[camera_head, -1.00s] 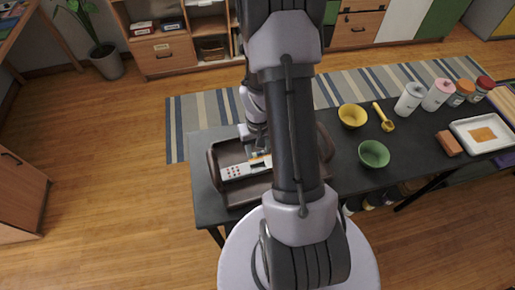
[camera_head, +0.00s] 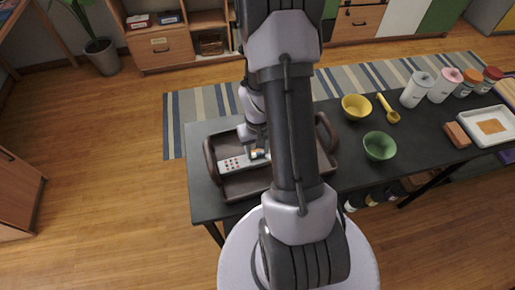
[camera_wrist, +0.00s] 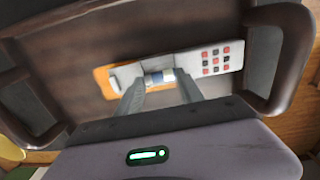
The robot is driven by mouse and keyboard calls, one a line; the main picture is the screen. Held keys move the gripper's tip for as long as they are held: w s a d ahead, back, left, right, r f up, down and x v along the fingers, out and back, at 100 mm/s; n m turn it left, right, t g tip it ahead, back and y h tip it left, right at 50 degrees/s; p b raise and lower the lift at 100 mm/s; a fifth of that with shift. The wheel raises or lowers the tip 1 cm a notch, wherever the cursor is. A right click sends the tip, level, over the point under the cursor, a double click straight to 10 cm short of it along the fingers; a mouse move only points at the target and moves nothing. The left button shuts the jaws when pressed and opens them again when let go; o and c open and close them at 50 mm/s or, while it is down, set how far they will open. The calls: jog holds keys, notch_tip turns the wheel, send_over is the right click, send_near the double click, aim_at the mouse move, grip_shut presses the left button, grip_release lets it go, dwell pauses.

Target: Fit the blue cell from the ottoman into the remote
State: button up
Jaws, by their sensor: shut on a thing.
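The pale remote (camera_head: 236,164) with red and dark buttons lies in a dark brown tray (camera_head: 209,160). In the wrist view the button end of the remote (camera_wrist: 217,60) is to the right of my gripper (camera_wrist: 155,78). My gripper is shut on a small cell (camera_wrist: 158,77) with blue and pale bands, held at the remote's open bay. Whether the cell is seated or just above the bay cannot be told. In the head view my gripper (camera_head: 258,150) is over the remote's right end, partly hidden by my arm.
An orange patch (camera_wrist: 103,82) shows beside the remote's left end. The tray's raised walls and handles surround the work. On the dark table (camera_head: 205,205), a yellow bowl (camera_head: 356,107), a green bowl (camera_head: 379,146) and a yellow scoop (camera_head: 388,109) stand to the right.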

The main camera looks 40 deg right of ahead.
jog(key=o, duration=1.4)
notch_tip(320, 180, up, 17)
jog(key=p, duration=0.6)
jog(key=shift+r+p, duration=0.15)
jog(key=shift+p, duration=0.15)
